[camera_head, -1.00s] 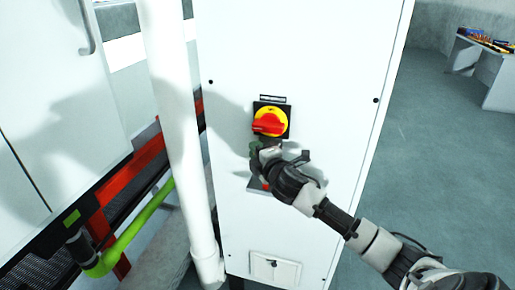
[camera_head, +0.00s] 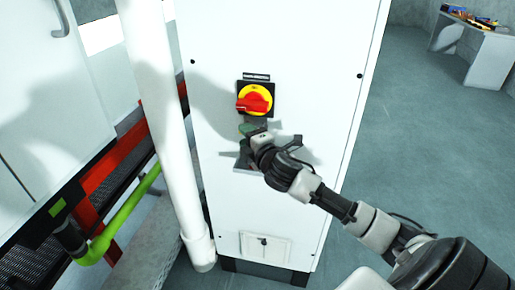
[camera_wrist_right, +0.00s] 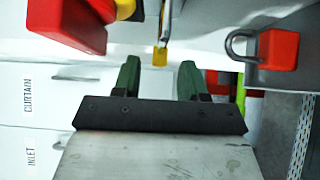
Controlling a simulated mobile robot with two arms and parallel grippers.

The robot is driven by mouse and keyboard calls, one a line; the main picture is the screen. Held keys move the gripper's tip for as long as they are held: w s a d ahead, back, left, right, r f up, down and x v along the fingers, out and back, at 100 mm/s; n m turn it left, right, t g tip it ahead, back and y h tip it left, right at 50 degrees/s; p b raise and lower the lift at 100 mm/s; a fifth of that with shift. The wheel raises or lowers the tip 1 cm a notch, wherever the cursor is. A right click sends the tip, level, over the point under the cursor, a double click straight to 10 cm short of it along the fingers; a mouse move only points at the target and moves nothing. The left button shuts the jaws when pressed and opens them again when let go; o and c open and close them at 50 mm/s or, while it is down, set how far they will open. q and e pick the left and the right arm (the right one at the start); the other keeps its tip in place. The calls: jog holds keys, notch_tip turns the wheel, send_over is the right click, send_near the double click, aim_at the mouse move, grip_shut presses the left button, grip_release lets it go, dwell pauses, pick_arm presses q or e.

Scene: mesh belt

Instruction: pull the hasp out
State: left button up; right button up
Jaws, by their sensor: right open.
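A rotary switch with a red handle on a yellow disc (camera_head: 254,99) sits on a black plate on the white cabinet front. In the right wrist view the red handle (camera_wrist_right: 65,24) is at the upper left. A small metal piece with a yellow end (camera_wrist_right: 161,50), perhaps the hasp, hangs between and beyond my fingertips; I cannot tell for sure. My right gripper (camera_wrist_right: 158,70) is open, its green fingers apart with nothing held. In the head view the right gripper (camera_head: 250,132) is just below the switch. My left gripper is out of view.
A red padlock (camera_wrist_right: 278,48) with a metal shackle is right of the fingers in the wrist view. A small grey shelf (camera_head: 243,170) is partly hidden behind my right gripper. A white pipe (camera_head: 160,110) stands left of the cabinet.

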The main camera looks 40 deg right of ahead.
jog(key=s+b, duration=0.1)
jog(key=s, duration=0.6)
jog(key=shift+s+a, duration=0.35)
jog(key=shift+s, duration=0.05)
